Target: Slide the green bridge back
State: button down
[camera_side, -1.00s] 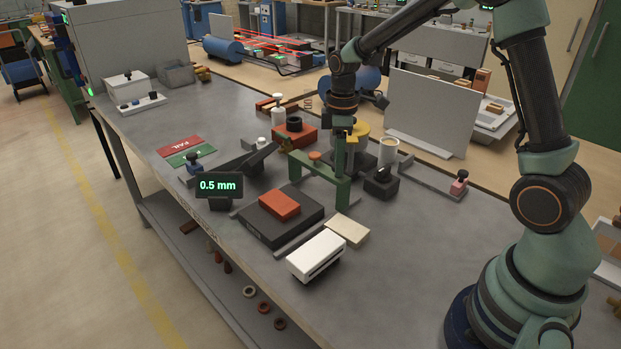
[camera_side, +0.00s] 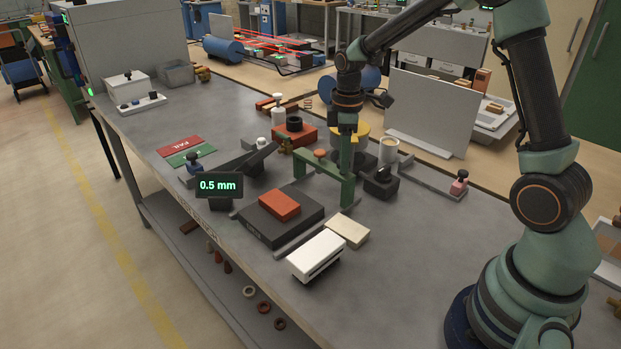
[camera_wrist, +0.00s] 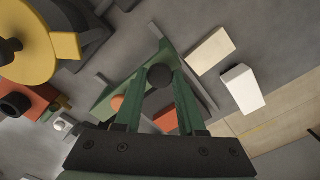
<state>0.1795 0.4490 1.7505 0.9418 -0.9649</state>
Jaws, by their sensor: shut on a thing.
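The green bridge (camera_side: 312,163) stands upright on the grey bench, its right end and leg beside the dark plate. It carries an orange knob (camera_side: 320,153). My gripper (camera_side: 346,165) reaches down onto the right part of the bridge and is shut on it. In the wrist view my gripper (camera_wrist: 160,80) closes its two green fingertips around a dark round knob (camera_wrist: 160,76), which appears to sit on the bridge (camera_wrist: 108,98). The fingers hide part of the bridge beam.
A dark plate (camera_side: 262,234) with a red-orange brick (camera_side: 279,205) lies in front. White (camera_side: 317,250) and cream (camera_side: 347,231) blocks lie close by. The bench at front right is clear.

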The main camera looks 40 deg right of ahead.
jog(key=c, duration=0.5)
grip_release()
notch_tip(320, 180, up, 12)
jog(key=shift+r, duration=0.15)
jog(key=s+a+m+t, duration=0.2)
jog(key=s+a+m, duration=0.2)
jog(key=s, duration=0.3)
jog(key=s+a+r+m+t, duration=0.1)
jog(key=s+a+m+t, duration=0.2)
jog(key=s+m, duration=0.2)
jog(key=shift+s+a+r+t, duration=0.15)
jog(key=shift+s+a+t, duration=0.2)
jog(key=shift+s, duration=0.65)
